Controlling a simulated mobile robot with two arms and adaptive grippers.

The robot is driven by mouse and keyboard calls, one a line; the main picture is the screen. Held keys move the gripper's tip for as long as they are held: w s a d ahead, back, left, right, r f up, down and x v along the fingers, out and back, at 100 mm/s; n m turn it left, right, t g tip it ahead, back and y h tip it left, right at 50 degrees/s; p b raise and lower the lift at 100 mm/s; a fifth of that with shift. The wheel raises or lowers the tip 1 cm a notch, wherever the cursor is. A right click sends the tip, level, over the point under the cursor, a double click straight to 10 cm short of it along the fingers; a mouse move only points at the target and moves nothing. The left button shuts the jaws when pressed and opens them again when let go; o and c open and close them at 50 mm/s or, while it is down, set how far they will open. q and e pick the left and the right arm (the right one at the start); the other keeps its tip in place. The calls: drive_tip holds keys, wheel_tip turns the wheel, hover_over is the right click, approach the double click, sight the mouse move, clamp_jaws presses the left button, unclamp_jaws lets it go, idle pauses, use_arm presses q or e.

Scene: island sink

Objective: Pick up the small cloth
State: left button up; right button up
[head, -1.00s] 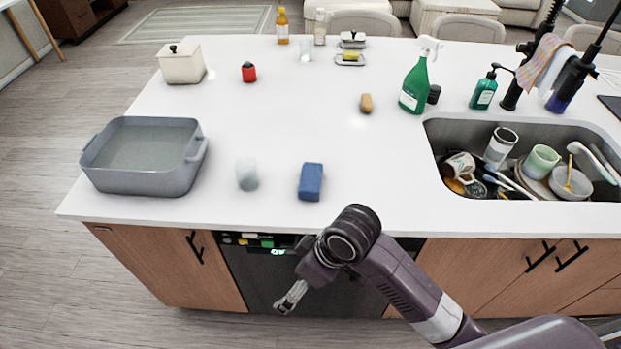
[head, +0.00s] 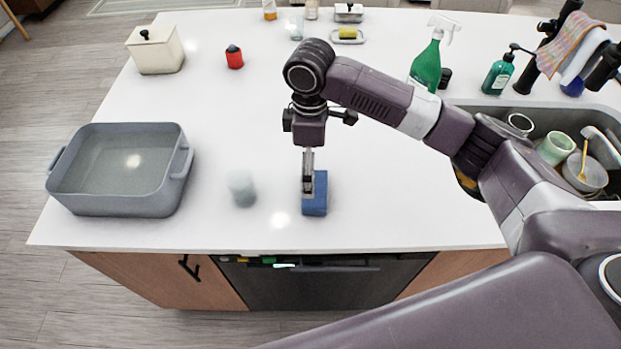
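A small cloth with pink and orange tones (head: 574,42) hangs over the black faucet at the upper right. A blue block-like item, perhaps a sponge or folded cloth (head: 316,200), lies near the counter's front edge. My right gripper (head: 307,187) points down at this blue item, its fingers overlapping the item's left part. The fingers show edge-on, so I cannot tell whether they are open or touching it. My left gripper is out of view.
A grey basin (head: 117,205) stands at the left, with a frosted cup (head: 242,188) between it and the blue item. A red timer-like object (head: 234,57) and white canister (head: 157,52) stand behind. The sink (head: 549,118) at right holds dishes. My arm covers part of the counter.

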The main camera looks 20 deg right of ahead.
sight(315, 188)
drive_tip(key=shift+s+f+p, duration=0.3)
drive_tip(key=shift+s+f, duration=0.25)
drive_tip(key=shift+s, duration=0.35)
drive_tip(key=shift+s+d+f+p, duration=0.1)
drive_tip(key=shift+d+f+p, duration=0.1)
drive_tip(key=shift+f+p, duration=0.3)
drive_tip(key=shift+s+d+f+p, duration=0.15)
drive_tip(key=shift+f+p, duration=0.15)
drive_tip(key=shift+f, duration=0.4)
drive_tip(key=f, duration=0.2)
drive_tip(key=shift+w+f, duration=0.3)
drive_tip(key=shift+w, duration=0.1)
drive_tip(key=shift+f, duration=0.15)
drive_tip(key=c, duration=1)
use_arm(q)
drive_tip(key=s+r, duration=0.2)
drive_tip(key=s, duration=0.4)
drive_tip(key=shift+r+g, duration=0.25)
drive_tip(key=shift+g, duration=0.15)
use_arm(e)
drive_tip(key=shift+c, duration=0.2)
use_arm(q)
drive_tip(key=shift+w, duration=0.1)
